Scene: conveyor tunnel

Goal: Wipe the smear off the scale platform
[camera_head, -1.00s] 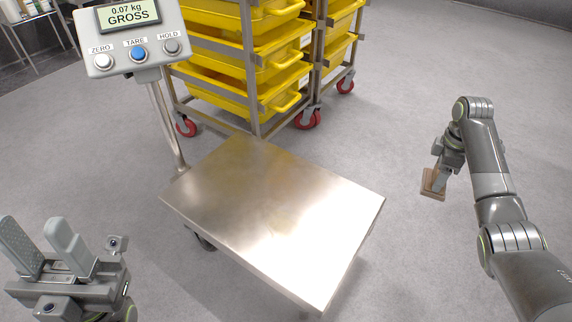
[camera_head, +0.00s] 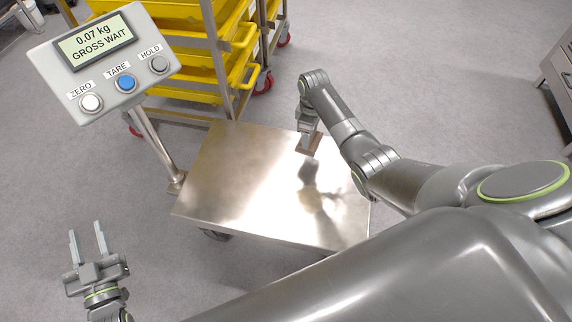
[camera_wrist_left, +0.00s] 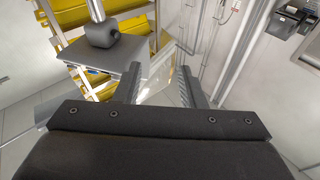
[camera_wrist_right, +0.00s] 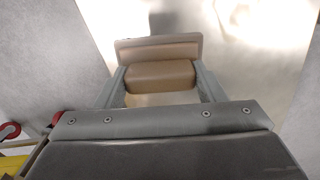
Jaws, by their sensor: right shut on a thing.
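The scale platform (camera_head: 222,185) is a shiny steel plate with bright glare and a dark reflection of my arm. It also shows in the right wrist view (camera_wrist_right: 240,60). I cannot clearly make out the smear in the glare. My right gripper (camera_head: 307,134) is shut on a brown block (camera_wrist_right: 160,76) with a flat tan plate on its far side. The block is at the platform's far right edge; I cannot tell whether it touches the steel. My left gripper (camera_head: 87,238) is open and empty, over the floor left of the platform.
The scale's display (camera_head: 95,42) reads 0.07 kg GROSS WAIT, above ZERO, TARE and HOLD buttons, on a post (camera_head: 158,150) at the platform's left corner. A wheeled rack with yellow trays (camera_head: 190,52) stands close behind. A metal cabinet (camera_head: 558,85) is at far right.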

